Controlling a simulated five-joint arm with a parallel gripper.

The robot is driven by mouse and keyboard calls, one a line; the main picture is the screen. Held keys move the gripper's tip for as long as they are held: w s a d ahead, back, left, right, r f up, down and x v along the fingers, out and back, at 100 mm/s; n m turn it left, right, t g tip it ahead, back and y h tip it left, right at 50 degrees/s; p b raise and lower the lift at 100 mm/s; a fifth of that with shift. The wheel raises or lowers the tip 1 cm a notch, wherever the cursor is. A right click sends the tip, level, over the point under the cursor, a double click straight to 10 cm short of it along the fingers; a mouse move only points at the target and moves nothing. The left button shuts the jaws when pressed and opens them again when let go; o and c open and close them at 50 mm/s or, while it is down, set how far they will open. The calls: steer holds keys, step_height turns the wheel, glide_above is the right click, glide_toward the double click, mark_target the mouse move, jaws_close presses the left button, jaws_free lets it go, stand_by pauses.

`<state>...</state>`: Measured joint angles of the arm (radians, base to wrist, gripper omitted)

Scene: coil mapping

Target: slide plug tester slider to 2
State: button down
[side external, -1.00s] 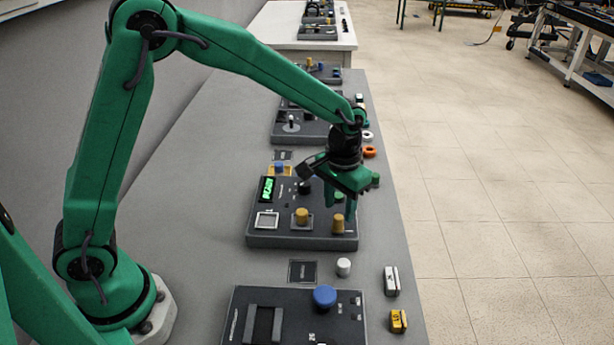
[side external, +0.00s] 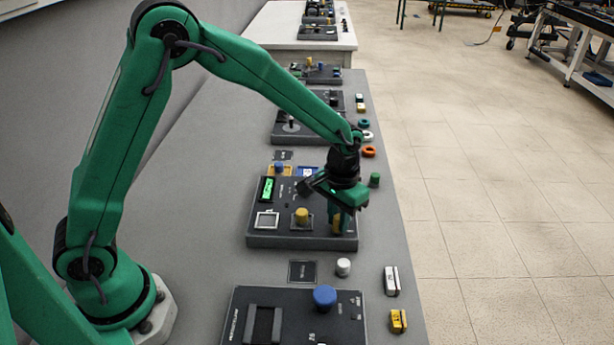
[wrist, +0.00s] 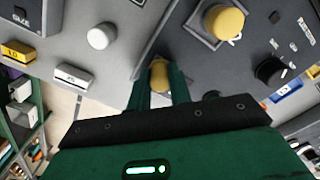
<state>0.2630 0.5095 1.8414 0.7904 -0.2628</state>
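My gripper (side external: 341,213) is low over the dark grey panel (side external: 268,240) at the middle of the bench, pointing down. A small yellow knob (side external: 336,228) near the panel's right side is partly hidden by my fingers. In the wrist view the yellow knob (wrist: 159,75) sits between my two green fingers (wrist: 160,84), one finger on each side. I cannot tell whether they press on it.
A larger yellow knob (side external: 301,215) stands left of my fingers on the same panel. A black knob (wrist: 270,70) is beyond it in the wrist view. A white cylinder (side external: 343,267) and a blue-knobbed panel (side external: 324,296) are nearer the camera.

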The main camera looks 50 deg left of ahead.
steer(key=shift+a, duration=0.1)
steer(key=shift+w+a, duration=1.5)
steer(key=shift+w, duration=0.1)
steer(key=c, duration=1.3)
jaws_free()
step_height(320, 180, up, 8)
steer(key=shift+f, duration=0.1)
